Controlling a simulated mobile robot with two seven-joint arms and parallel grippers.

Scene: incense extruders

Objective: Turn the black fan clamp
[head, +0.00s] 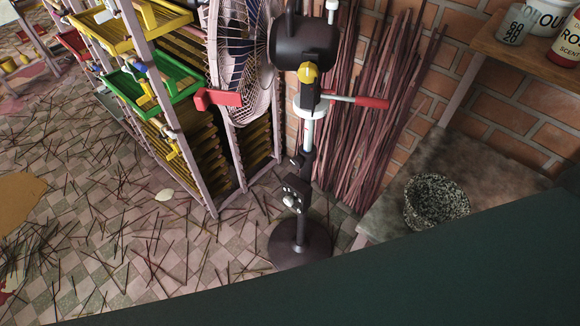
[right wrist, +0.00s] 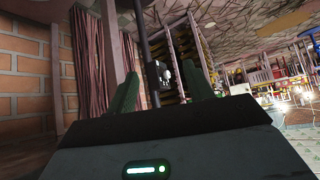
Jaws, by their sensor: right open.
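The standing fan (head: 238,50) has a blue-bladed wire cage, a black motor housing and a pole on a round black base. The black fan clamp (head: 297,190), with a pale knob, sits low on the pole. In the right wrist view the clamp (right wrist: 162,72) and the dark pole show in the gap between my fingers. My right gripper (right wrist: 160,76) is open with two dark green fingers, and nothing is gripped. How far the clamp is beyond the fingertips is hard to tell. Neither gripper shows in the head view.
A rack with yellow and green trays (head: 165,85) stands left of the fan. Bundled reddish sticks (head: 345,130) lean on the brick wall behind it. A speckled pot (head: 435,203) stands to the right. Loose sticks litter the tiled floor (head: 130,230).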

